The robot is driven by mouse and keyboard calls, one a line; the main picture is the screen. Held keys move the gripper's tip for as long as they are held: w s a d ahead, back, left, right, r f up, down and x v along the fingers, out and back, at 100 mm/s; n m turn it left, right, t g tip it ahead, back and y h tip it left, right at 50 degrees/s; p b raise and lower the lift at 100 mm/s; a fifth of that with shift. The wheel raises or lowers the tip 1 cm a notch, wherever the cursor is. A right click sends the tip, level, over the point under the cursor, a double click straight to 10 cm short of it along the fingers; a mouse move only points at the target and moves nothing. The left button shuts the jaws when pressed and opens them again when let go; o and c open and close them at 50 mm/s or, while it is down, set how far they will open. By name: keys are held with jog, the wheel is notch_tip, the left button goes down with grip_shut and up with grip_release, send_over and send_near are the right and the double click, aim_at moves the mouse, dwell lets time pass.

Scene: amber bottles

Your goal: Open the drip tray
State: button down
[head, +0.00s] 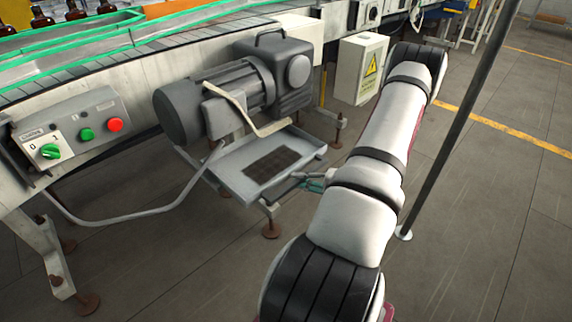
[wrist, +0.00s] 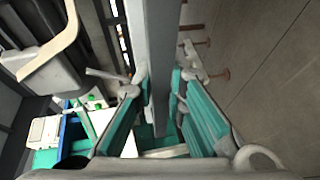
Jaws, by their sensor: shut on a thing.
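The drip tray (head: 235,181) is a shallow grey tray with a dark mesh patch, below the grey motor (head: 235,90) on the side of the conveyor. My gripper (head: 303,180) is at the tray's near right edge, partly hidden behind my arm. In the wrist view, my gripper (wrist: 158,88) has its teal-padded fingers on either side of a grey upright strip, which looks like the tray's wall (wrist: 150,40). The fingers are shut on it. How far the tray sits out from under the motor is hard to tell.
A control box (head: 75,135) with green and red buttons is at left. A white box with a warning sign (head: 360,68) hangs right of the motor. A thin dark pole (head: 455,110) stands right of my arm. Open floor (head: 490,200) lies to the right.

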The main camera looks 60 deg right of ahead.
jog(key=s+a+p, duration=0.2)
jog(key=s+a, duration=0.1)
jog(key=s, duration=0.9)
jog(key=c, duration=1.6)
grip_release()
jog(key=v, duration=1.2)
jog(key=shift+d, duration=0.1)
